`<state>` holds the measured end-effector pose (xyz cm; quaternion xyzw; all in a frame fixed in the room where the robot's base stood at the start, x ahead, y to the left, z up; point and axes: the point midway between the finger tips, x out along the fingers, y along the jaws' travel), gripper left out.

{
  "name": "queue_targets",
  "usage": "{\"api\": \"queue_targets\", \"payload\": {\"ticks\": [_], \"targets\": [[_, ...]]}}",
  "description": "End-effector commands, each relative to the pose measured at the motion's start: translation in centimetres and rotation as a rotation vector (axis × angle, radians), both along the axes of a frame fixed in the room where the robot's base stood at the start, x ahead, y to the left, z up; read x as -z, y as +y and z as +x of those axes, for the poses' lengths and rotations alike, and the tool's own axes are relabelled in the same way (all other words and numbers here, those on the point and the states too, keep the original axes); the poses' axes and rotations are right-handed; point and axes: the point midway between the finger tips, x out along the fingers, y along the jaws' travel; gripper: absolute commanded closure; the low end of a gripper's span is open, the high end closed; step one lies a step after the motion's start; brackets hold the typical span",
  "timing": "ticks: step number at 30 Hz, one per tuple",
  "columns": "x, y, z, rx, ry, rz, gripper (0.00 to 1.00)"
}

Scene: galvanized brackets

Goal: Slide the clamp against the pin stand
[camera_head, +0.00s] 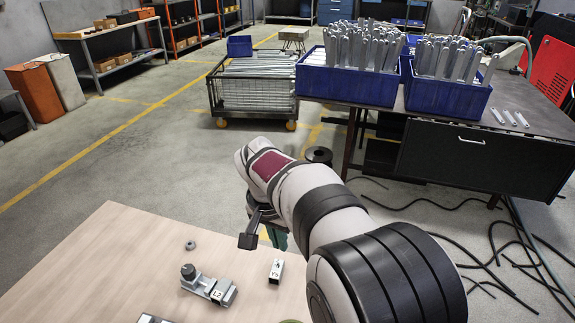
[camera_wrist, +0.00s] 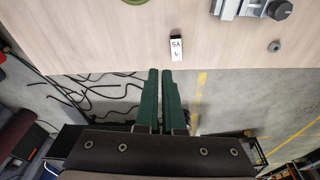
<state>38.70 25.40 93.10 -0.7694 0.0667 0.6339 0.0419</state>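A grey metal fixture (camera_head: 207,287) with a round dark knob and a label that seems to read L2 lies on the wooden table. It shows at the top right of the wrist view (camera_wrist: 245,9). A small block (camera_head: 276,271) labelled Y5 stands apart to its right, and also shows in the wrist view (camera_wrist: 176,48). I cannot tell for certain which is the clamp or the pin stand. My gripper (camera_wrist: 160,71) has green fingers almost together with nothing between them. It is beyond the table's edge, apart from the block. In the head view its fingers are partly hidden.
A small grey ring (camera_head: 190,245) lies behind the fixture on the table (camera_head: 110,250). A green round thing (camera_wrist: 125,1) and a labelled part (camera_head: 150,318) are cut off by frame edges. Blue bins (camera_head: 345,85) stand on a bench behind. Bare table surrounds the parts.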

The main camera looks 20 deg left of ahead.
Motion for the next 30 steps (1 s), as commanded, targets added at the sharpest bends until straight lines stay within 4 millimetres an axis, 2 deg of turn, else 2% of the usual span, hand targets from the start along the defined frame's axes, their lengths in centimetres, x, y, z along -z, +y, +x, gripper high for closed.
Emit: {"api": "queue_targets", "payload": {"ticks": [1,3,6,8,10,14,25,30], "targets": [[2.5,5.0,0.6,-0.052,-0.03,-0.011,1.0],[5.3,10.6,0.8,-0.1,-0.078,-0.008,1.0],[8.2,15.6,0.1,-0.143,-0.124,0.001,1.0],[9.0,17.1,-0.2,-0.154,-0.139,0.006,1.0],[9.6,17.8,-0.3,-0.16,-0.146,0.009,1.0],[11.4,17.6,0.3,-0.157,-0.144,0.007,1.0],[19.0,17.6,3.0,-0.156,-0.143,0.008,1.0],[18.7,17.6,0.2,-0.16,-0.145,0.008,1.0]]}}
